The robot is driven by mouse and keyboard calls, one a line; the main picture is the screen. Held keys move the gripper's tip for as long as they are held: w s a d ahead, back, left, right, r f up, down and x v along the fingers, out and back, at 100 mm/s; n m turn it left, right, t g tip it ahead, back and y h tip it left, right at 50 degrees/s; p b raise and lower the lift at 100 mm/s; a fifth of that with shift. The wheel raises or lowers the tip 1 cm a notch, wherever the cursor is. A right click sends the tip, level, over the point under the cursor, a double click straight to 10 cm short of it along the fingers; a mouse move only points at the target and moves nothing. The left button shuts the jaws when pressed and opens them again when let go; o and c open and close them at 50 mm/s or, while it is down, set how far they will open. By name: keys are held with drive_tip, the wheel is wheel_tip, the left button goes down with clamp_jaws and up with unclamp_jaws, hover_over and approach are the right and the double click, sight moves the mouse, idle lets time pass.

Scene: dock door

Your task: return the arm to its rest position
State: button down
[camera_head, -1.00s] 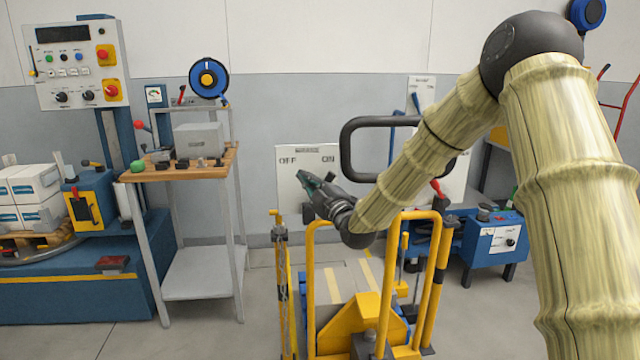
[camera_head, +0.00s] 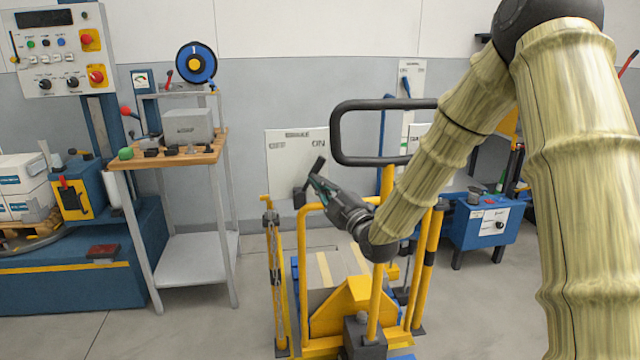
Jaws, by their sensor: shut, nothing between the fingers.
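My gripper (camera_head: 319,180) is at the end of my arm, in the middle of the view, pointing up and to the left. It is shut with nothing visible in it. My arm comes down from the upper right, in pale ribbed covering with a dark elbow. The gripper is in front of the white OFF/ON panel (camera_head: 287,165), near its lower right part in the picture. Part of that panel is hidden behind it. The yellow trolley frame (camera_head: 350,318) stands below the gripper. I cannot tell whether the gripper touches the frame.
A black loop handle (camera_head: 338,131) rises close beside my arm. A wooden-topped bench (camera_head: 172,158) with a grey box stands left, by a control panel (camera_head: 62,52) and blue machine. A blue unit (camera_head: 482,222) stands right. Floor between bench and trolley is clear.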

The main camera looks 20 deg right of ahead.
drive_tip(key=s+a+f+m+g+h, duration=0.1)
drive_tip(key=s+a+f+m+g, duration=0.2)
drive_tip(key=f, duration=0.9)
drive_tip(key=s+a+f+m+g+h, duration=0.1)
drive_tip(key=s+f+m+g, duration=0.15)
drive_tip(key=s+f, duration=0.6)
drive_tip(key=s+a+f+m+g+h, duration=0.15)
drive_tip(key=f+g, duration=0.25)
drive_tip(key=f, duration=1.1)
drive_tip(key=s+a+f+m+g, duration=0.2)
drive_tip(key=s+f+m+g, duration=0.15)
drive_tip(key=s+f, duration=0.65)
drive_tip(key=s+a+f+m+g+h, duration=0.15)
drive_tip(key=s+f+g, duration=0.3)
drive_tip(key=s, duration=0.95)
drive_tip(key=s+f+m+g, duration=0.3)
drive_tip(key=s+f, duration=0.2)
drive_tip(key=s, duration=0.8)
wheel_tip(320, 180, up, 17)
drive_tip(key=p, duration=1.7)
drive_tip(key=shift+s+r+p, duration=0.15)
drive_tip(key=shift+s+p, duration=0.05)
drive_tip(key=shift+p, duration=0.15)
